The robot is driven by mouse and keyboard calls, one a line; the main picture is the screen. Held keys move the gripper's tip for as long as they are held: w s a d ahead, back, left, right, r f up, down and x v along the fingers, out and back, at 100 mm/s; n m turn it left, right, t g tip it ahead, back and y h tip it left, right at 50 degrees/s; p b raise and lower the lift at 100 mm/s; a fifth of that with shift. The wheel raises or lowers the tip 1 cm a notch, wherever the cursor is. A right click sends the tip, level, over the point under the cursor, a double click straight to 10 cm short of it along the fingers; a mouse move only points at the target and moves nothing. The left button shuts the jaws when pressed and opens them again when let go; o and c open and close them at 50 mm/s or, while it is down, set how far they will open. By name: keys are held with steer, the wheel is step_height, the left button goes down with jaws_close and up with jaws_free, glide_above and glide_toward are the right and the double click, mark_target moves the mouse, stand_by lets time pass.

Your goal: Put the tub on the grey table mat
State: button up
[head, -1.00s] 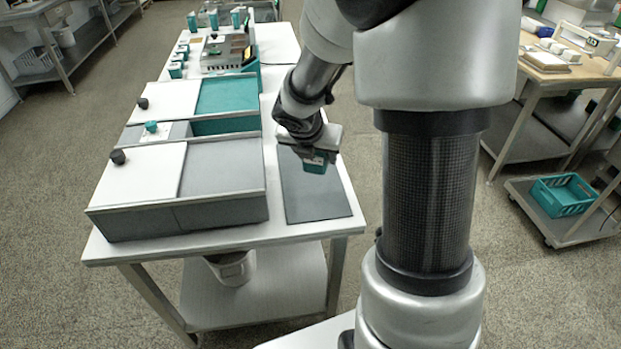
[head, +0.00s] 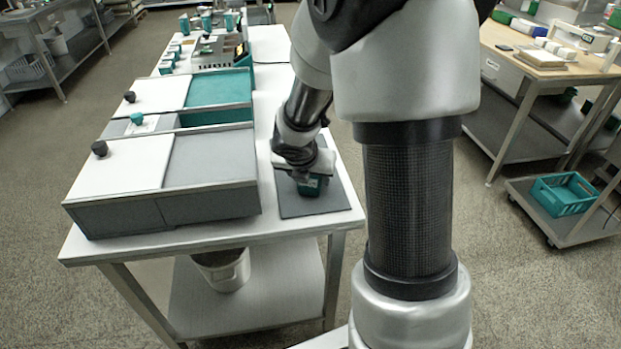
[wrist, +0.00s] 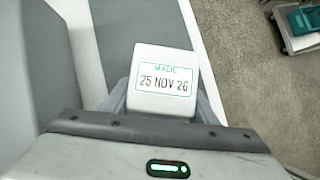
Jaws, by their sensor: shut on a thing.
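I cannot tell whether the tub touches the mat. The mat also shows beyond the tub in the wrist view (wrist: 130,25).
Grey boxes with white lids (head: 120,165) stand on the white table (head: 170,247) close to the left of the mat. A teal-edged machine and several teal tubs (head: 184,22) are farther back. The table's right edge is near the mat. A teal crate (head: 564,193) sits on a low cart at the right.

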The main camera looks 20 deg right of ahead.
steer(key=o, duration=1.4)
